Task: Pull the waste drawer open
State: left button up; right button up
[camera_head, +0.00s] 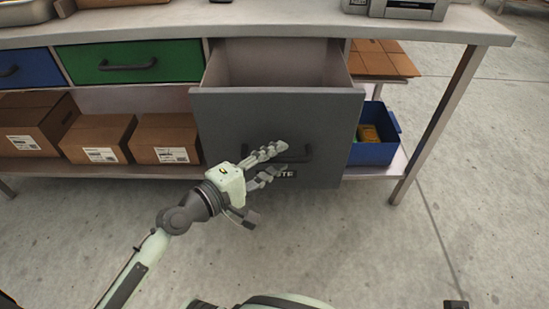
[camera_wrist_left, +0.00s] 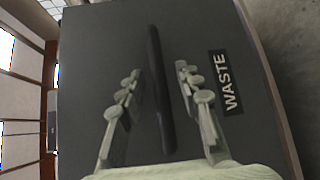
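The grey waste drawer (camera_head: 228,112) stands pulled out from under the bench, its open top showing an empty-looking inside. Its dark bar handle (camera_head: 301,156) is on the front; in the left wrist view the handle (camera_wrist_left: 160,90) runs between the two fingers, with a WASTE label (camera_wrist_left: 232,82) to its right. My left gripper (camera_head: 278,162) is at the drawer front with its fingers apart, one on each side of the handle. In the left wrist view gaps show between the fingers (camera_wrist_left: 158,88) and the bar. My right gripper is not in view.
A green drawer (camera_head: 180,60) and a blue drawer (camera_head: 38,68) are closed to the left. Cardboard boxes (camera_head: 97,137) sit on the lower shelf. A blue bin (camera_head: 372,153) stands right of the waste drawer, near a table leg (camera_head: 436,125). The concrete floor in front is clear.

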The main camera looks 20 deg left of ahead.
pick_arm(q)
jog(key=shift+s+a, duration=0.15)
jog(key=shift+s, duration=0.1)
jog(key=v, duration=1.1)
jog(key=shift+s+a, duration=0.15)
dwell(0.4)
